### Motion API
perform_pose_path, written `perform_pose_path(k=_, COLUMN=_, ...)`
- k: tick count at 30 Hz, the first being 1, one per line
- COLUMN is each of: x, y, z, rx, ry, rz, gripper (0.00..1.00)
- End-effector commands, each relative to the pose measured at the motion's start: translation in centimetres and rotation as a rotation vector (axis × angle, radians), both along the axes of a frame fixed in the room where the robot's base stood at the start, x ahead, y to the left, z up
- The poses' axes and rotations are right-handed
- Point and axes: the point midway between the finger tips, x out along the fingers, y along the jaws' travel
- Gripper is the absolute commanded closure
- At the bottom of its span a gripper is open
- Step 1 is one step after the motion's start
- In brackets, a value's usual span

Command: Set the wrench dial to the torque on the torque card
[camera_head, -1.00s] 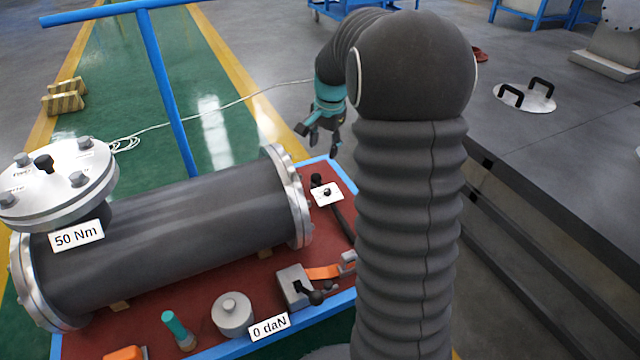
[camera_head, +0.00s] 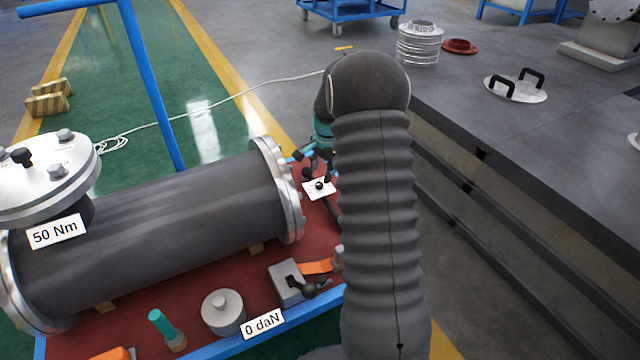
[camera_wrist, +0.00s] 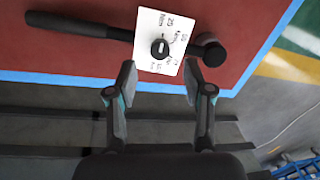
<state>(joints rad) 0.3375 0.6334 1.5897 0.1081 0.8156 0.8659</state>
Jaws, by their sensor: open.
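The torque card (camera_head: 56,232) reads "50 Nm" and sits on the shell's flanged end at the left of the head view. The black wrench (camera_wrist: 95,30) lies on the red cart top. Its white dial plate (camera_wrist: 150,22) carries printed numbers, 25 among them, around a round black knob (camera_wrist: 160,49) with a pale mark. I cannot tell surely which number the mark points at. The plate also shows in the head view (camera_head: 312,192). My gripper (camera_wrist: 160,80) is open and empty, its fingertips to either side of the plate's lower edge, apart from the knob.
The grey flanged shell (camera_head: 160,225) fills the cart's left and middle. A grey block with a black lever (camera_head: 287,281), a round weight (camera_head: 222,308), a "0 daN" card (camera_head: 263,324) and a teal-handled tool (camera_head: 162,323) stand along the front edge. A dark platform (camera_head: 520,150) lies right.

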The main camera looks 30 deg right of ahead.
Motion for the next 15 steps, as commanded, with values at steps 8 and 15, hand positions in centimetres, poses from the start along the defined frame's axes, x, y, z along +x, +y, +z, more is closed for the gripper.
perform_pose_path(k=8, x=0.5, y=0.2, z=-4.0, rx=0.001, ry=0.001, rz=0.001, gripper=0.49)
perform_pose_path(k=15, x=0.6, y=0.2, z=-4.9, rx=-0.001, ry=-0.001, rz=0.001, gripper=0.49)
